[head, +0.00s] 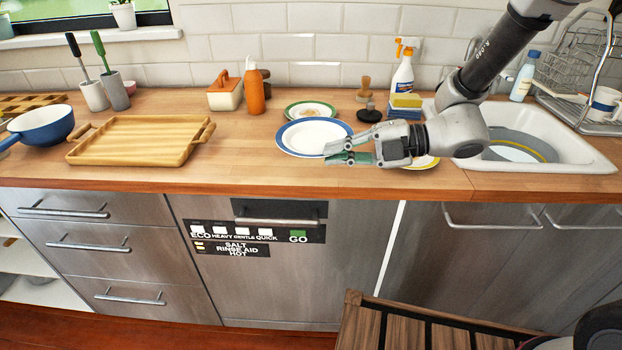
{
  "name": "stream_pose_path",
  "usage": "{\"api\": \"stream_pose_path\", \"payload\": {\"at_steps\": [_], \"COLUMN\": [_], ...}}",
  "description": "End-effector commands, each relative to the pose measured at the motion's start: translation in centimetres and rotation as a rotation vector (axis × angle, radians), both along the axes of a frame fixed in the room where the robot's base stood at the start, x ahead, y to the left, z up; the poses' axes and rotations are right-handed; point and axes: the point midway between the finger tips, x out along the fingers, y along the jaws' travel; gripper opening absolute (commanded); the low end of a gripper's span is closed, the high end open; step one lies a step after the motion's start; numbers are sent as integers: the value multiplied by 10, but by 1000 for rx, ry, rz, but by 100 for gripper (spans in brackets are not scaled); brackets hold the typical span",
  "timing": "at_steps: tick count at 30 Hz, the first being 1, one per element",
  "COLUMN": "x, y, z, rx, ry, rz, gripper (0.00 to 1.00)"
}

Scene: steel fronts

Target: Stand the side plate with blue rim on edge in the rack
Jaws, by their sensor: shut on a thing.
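The side plate with blue rim (302,137) lies about flat at the counter's front middle, white with a blue edge. My gripper (335,152) reaches in from the right, fingers pointing left, and is shut at the plate's near right rim. The fingers hide that part of the rim, so the exact contact is hard to see. The wire rack (584,62) stands at the far right beyond the sink, partly cut off by the frame. A mug (604,102) is in it.
A green-rimmed plate (310,108) lies close behind. A yellow-rimmed plate (428,162) is partly hidden by my gripper. A spray bottle (402,72), sponges (405,104) and the sink (590,158) lie toward the rack. A wooden tray (140,125) is left.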

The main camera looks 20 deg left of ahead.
Motion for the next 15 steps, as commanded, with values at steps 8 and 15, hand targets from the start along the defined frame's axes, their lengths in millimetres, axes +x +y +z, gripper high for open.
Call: {"api": "stream_pose_path", "payload": {"at_steps": [8, 15], "x": [0, 1], "y": [0, 0], "z": [-35, -65], "rx": [-2, 0], "ry": [5, 2], "rz": [-2, -3], "gripper": [0, 0]}}
